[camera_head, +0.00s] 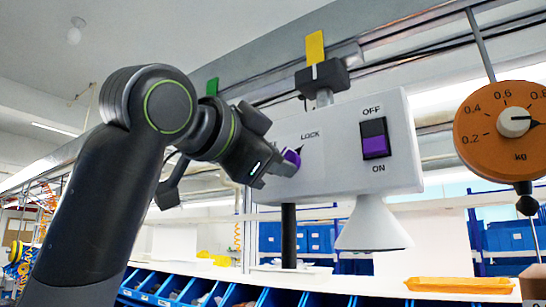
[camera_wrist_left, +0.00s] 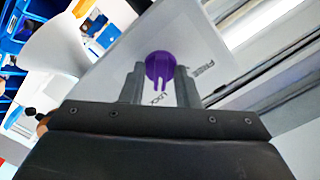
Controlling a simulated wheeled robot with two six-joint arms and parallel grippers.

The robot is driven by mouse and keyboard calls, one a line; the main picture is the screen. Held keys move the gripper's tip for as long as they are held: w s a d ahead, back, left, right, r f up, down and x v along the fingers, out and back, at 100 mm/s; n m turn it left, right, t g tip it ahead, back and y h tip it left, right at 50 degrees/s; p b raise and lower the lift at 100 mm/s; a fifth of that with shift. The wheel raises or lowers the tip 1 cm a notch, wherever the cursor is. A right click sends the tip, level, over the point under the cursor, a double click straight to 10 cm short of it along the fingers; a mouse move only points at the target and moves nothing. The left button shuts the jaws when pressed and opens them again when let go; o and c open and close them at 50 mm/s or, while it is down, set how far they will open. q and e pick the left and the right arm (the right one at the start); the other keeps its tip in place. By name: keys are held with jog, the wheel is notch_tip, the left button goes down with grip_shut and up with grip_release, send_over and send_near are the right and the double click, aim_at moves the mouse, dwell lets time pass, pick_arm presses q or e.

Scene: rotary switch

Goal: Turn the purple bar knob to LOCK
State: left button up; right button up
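The purple bar knob (camera_head: 292,157) is on the front of a white panel box (camera_head: 345,178), partly covered by my left gripper (camera_head: 278,172) in the head view. A LOCK label (camera_head: 310,135) is printed up and right of it, with a dark tick. In the left wrist view the knob (camera_wrist_left: 160,66) shows between the two fingertips of my left gripper (camera_wrist_left: 160,88), which are apart on either side of it. No firm contact is visible. The bar's exact direction is hard to tell. A second label (camera_wrist_left: 203,70) is too blurred to read. My right gripper is out of view.
A purple-and-black OFF/ON rocker switch (camera_head: 375,138) is on the same panel. A white cone (camera_head: 373,226) hangs below it. An orange kg dial (camera_head: 507,130) hangs at right. Blue bins (camera_head: 240,295) and an orange tray (camera_head: 458,285) are below.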

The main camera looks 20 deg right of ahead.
pick_arm(q)
jog(key=shift+o, duration=0.4)
jog(key=b+v, duration=0.7)
jog(key=v, duration=1)
jog(key=shift+s+a, duration=0.2)
